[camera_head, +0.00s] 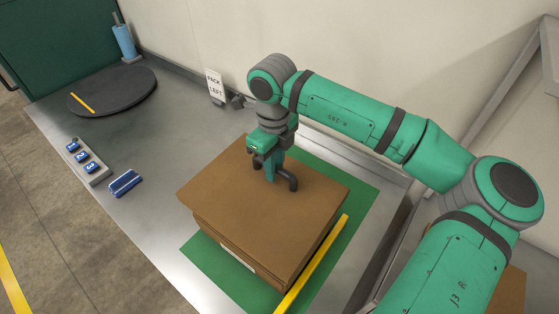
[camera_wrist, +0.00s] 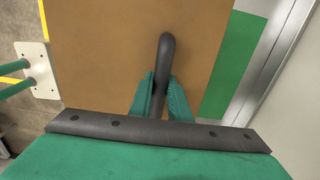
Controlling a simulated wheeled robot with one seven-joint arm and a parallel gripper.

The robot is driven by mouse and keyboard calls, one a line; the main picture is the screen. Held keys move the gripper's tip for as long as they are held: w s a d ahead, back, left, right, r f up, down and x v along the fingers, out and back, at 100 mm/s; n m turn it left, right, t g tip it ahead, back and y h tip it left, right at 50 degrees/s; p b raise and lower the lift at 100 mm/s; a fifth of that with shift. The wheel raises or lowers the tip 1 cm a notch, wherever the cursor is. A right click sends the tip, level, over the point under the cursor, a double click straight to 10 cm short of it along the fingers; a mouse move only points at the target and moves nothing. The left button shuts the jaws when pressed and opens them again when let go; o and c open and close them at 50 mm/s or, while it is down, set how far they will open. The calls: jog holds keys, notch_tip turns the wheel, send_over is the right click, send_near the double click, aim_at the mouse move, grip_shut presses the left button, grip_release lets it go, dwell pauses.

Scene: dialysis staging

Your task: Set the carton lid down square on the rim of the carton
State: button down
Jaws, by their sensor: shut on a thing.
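The carton lid (camera_head: 235,185) is a flat brown panel with a dark bar handle (camera_head: 291,181) on top. My gripper (camera_head: 271,172) is shut on this handle from above. In the wrist view, the green fingers (camera_wrist: 161,88) stand on either side of the handle, with the lid (camera_wrist: 100,50) filling the middle. The brown carton (camera_head: 275,266) is directly under the lid, with a white label on its front side. The lid overhangs the carton at the left, and its underside and the rim are hidden. I cannot tell whether lid and rim touch.
The carton stands on a green mat (camera_head: 202,252) on the metal bench, with a yellow strip (camera_head: 314,262) along its right side. A black round plate (camera_head: 125,88), a numbered block holder (camera_head: 90,165), a blue item (camera_head: 126,184) and a "PACK LEFT" sign (camera_head: 215,86) are left of it.

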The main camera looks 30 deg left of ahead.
aim_at(275, 191)
jog(key=shift+w, duration=0.2)
jog(key=shift+s+d, duration=0.1)
jog(key=shift+s, duration=0.3)
jog(key=shift+w+f, duration=0.1)
jog(key=shift+f, duration=2.75)
jog(key=shift+w, duration=0.1)
jog(key=shift+f, duration=2.05)
